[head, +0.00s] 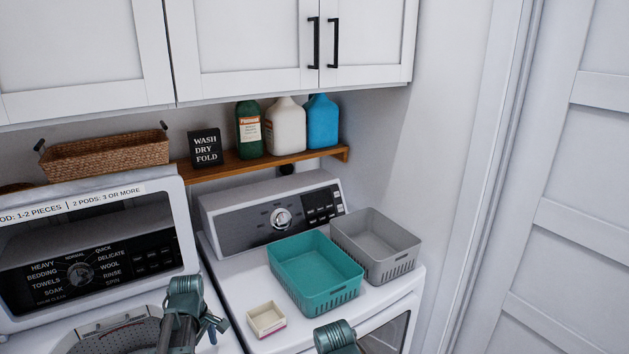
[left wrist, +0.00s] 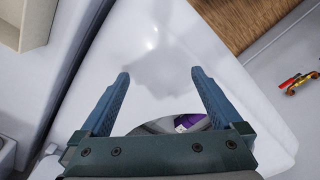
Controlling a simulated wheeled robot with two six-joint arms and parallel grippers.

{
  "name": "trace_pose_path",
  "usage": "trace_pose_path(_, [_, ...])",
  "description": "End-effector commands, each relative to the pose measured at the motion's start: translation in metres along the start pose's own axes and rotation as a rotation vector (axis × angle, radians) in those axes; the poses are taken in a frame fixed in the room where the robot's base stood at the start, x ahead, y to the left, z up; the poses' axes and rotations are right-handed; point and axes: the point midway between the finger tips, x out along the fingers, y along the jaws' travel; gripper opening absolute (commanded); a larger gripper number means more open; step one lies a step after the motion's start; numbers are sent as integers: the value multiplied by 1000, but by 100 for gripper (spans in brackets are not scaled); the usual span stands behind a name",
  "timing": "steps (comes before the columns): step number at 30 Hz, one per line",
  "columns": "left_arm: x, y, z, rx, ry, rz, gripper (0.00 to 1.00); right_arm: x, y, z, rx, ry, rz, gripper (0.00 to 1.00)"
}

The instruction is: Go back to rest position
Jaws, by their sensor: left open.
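My left gripper (left wrist: 159,78) is open in the left wrist view, with its two blue-grey fingers apart and nothing between them. It is over a white appliance surface (left wrist: 150,40). In the head view a teal part of my left arm (head: 185,300) stands in front of the washer at lower centre-left. A teal part of my right arm (head: 335,338) shows at the bottom edge, and my right gripper's fingers are out of frame.
A teal basket (head: 315,275), a grey basket (head: 377,245) and a small cream box (head: 266,319) stand on the right-hand machine. Several bottles stand on a wooden shelf (head: 215,170) under white cabinets (head: 85,55). A wicker basket (head: 105,155) is at left.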

Motion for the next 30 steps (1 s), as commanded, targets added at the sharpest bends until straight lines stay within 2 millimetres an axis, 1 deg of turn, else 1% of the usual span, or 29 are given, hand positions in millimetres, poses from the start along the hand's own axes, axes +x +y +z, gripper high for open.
trace_pose_path(1, [0, -7, 16, 107, 1, 3, 100, 0, 0, 0, 0, 0, 0, 50])
trace_pose_path(3, [-1, -13, 36, 293, 4, 9, 100, 0, 0, 0, 0, 0, 0, 50])
trace_pose_path(6, [-1, -22, 63, 569, 10, 18, 100, 0, 0, 0, 0, 0, 0, 50])
trace_pose_path(9, [-2, -31, 85, 813, 16, 24, 100, 0, 0, 0, 0, 0, 0, 50])
trace_pose_path(12, [-2, -39, 103, 1021, 22, 29, 100, 0, 0, 0, 0, 0, 0, 50])
trace_pose_path(18, [-3, -55, 133, 1376, 36, 37, 100, 0, 0, 0, 0, 0, 0, 50])
trace_pose_path(19, [12, -53, 143, 1395, 32, 26, 100, 15, -2, -1, 0, 0, 0, 50])
trace_pose_path(21, [27, -56, 161, 1439, 25, 4, 100, 30, -3, -2, 0, 0, 0, 50])
trace_pose_path(27, [62, -70, 210, 1569, 12, -63, 100, 66, -6, -4, 0, 0, 0, 50])
trace_pose_path(30, [75, -77, 230, 1625, 9, -93, 100, 80, -8, -5, 0, 0, 0, 50])
